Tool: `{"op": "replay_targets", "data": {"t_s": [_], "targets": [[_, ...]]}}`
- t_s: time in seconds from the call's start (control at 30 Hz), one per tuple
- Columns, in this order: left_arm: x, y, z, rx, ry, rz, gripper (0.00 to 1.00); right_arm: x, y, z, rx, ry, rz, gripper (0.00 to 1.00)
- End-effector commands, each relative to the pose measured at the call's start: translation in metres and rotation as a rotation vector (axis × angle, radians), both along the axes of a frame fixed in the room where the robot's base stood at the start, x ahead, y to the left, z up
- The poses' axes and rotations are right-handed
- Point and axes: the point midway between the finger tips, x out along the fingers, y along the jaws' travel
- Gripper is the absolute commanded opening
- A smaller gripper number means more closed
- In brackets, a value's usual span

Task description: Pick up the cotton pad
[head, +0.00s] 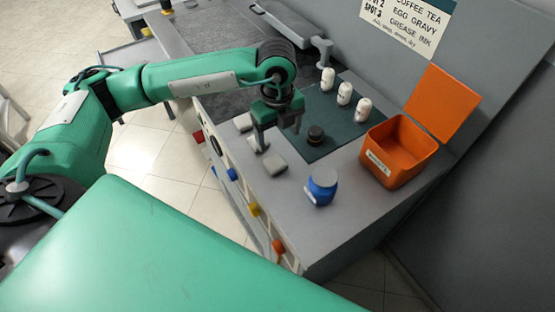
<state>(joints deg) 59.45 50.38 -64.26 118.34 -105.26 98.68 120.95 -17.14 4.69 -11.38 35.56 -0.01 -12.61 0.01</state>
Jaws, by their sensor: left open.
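Three small pale pads lie in a row along the front left of the grey counter: a far pad (243,122), a middle pad (253,143) and a near pad (274,164). They look like cotton pads. My left gripper (279,138) points down over the counter beside this row. Its fingers are apart and nothing shows between them. One finger is in front of part of the middle pad, and I cannot tell whether they touch. My right gripper is not in view.
A dark green mat (322,107) holds three white bottles (344,93) and a small black round item (315,135). A blue and white jar (322,187) stands near the front. An open orange box (398,160) stands at the right. The counter's near end (310,245) is clear.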

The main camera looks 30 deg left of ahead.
Motion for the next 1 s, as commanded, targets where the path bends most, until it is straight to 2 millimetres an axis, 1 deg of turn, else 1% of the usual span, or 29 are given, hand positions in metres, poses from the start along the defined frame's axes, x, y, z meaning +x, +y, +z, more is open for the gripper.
{"op": "replay_targets", "data": {"t_s": [0.07,0.13,0.4,0.5,0.67,0.77,0.9,1.0], "targets": [[0.002,0.007,-0.002,0.027,-0.004,0.018,0.76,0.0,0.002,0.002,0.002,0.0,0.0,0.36],[0.002,0.008,-0.011,0.034,-0.001,0.023,0.76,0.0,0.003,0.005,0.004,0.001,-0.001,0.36],[0.002,0.007,-0.062,0.03,-0.002,0.019,0.76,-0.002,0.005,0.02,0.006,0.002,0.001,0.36],[0.002,0.007,-0.076,0.029,-0.002,0.019,0.76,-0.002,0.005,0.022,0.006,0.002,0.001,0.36],[0.002,0.007,-0.085,0.029,-0.003,0.018,0.76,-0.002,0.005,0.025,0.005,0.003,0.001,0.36],[0.004,0.008,-0.092,0.029,-0.003,0.018,0.76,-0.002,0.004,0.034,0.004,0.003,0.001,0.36],[0.008,0.01,-0.11,0.03,-0.001,0.019,0.76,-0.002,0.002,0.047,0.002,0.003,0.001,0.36],[0.008,0.009,-0.125,0.027,-0.001,0.018,0.76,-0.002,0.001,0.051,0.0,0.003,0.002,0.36]]}}
